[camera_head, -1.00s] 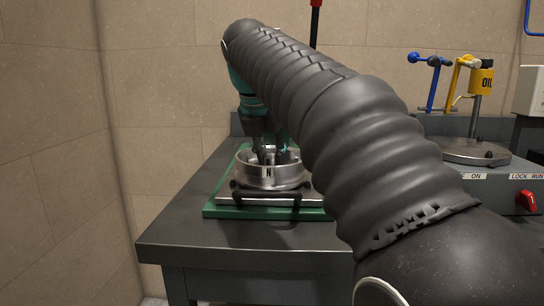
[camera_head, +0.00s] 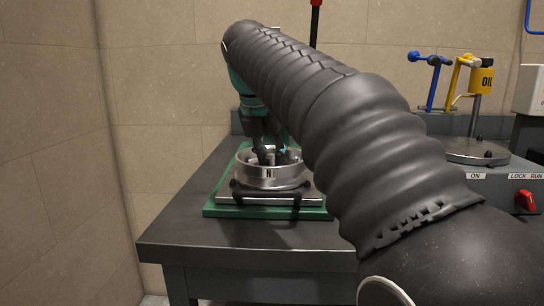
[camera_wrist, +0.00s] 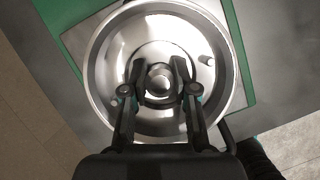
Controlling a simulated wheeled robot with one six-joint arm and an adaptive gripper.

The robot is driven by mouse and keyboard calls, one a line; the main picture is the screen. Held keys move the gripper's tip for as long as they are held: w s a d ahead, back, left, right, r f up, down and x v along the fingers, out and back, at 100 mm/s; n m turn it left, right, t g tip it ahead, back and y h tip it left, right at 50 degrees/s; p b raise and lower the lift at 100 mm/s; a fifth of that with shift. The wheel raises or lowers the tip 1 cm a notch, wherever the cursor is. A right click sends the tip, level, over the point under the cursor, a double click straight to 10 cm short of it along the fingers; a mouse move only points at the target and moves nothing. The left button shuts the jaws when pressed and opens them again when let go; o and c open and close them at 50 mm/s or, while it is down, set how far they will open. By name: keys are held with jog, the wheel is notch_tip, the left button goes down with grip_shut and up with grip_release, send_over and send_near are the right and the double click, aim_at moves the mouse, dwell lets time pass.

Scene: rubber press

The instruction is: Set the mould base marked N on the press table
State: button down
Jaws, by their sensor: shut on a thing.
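The mould base marked N (camera_head: 268,174) is a round, shallow, shiny metal dish with its mark on the front wall. In the head view it is level at, or just above, a steel plate (camera_head: 300,200) on a green base (camera_head: 225,211); I cannot tell whether it touches. My gripper (camera_head: 268,158) reaches down into the dish from above. In the wrist view, my gripper (camera_wrist: 161,78) is shut on the round central knob of the mould base (camera_wrist: 98,60), and two small pins show inside. I cannot tell for certain which surface is the press table.
A black handle bar (camera_head: 265,194) runs along the plate's front. The dark bench (camera_head: 190,235) is bare to the left and front.

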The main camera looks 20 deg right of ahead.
jog(key=c, duration=0.8)
grip_release()
jog(key=shift+f, duration=0.1)
jog(key=shift+f, duration=0.1)
jog(key=shift+r+p, duration=1)
jog(key=shift+r, duration=2.55)
